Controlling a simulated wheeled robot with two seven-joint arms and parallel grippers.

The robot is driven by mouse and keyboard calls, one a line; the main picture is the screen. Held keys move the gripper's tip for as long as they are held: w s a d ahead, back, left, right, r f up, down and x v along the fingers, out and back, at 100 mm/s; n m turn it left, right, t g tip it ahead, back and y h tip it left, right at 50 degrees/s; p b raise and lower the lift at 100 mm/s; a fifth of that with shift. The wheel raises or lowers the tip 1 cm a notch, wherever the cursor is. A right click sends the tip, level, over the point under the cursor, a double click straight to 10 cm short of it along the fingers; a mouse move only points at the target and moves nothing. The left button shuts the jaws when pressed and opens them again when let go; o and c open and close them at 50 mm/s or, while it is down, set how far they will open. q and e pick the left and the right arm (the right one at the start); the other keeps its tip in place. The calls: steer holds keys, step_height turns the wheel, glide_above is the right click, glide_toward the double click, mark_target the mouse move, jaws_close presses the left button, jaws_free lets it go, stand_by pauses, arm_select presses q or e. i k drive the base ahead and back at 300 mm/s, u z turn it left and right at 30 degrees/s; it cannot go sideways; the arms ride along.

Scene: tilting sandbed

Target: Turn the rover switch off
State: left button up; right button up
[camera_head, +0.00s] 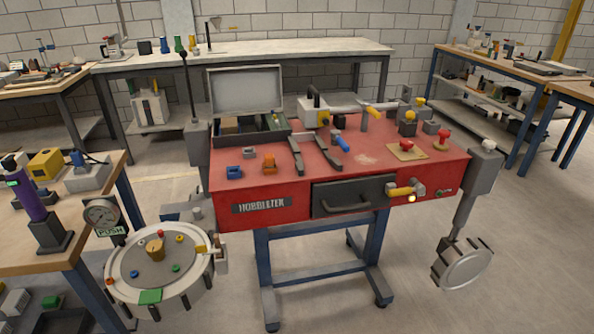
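No part in view is plainly marked as the rover switch, and I cannot tell which one it is. The red bench (290,192) in the middle has a yellow-handled lever (402,191) at the right of its front face, pointing sideways. A small glowing yellow lamp (411,199) sits just below the lever. A red knob on a tan plate (407,151) and another red knob (442,136) stand on the bench top at the right. Neither of my grippers shows in this view.
A dark drawer (345,200) is in the bench front. An open grey case (247,90) stands at the back left of its top. A grey disc (463,264) hangs at right. Floor before the bench is clear.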

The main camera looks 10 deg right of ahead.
mark_target(406, 144)
steer(key=z, duration=2.15)
steer(key=i, duration=1.4)
steer(key=u, duration=2.5)
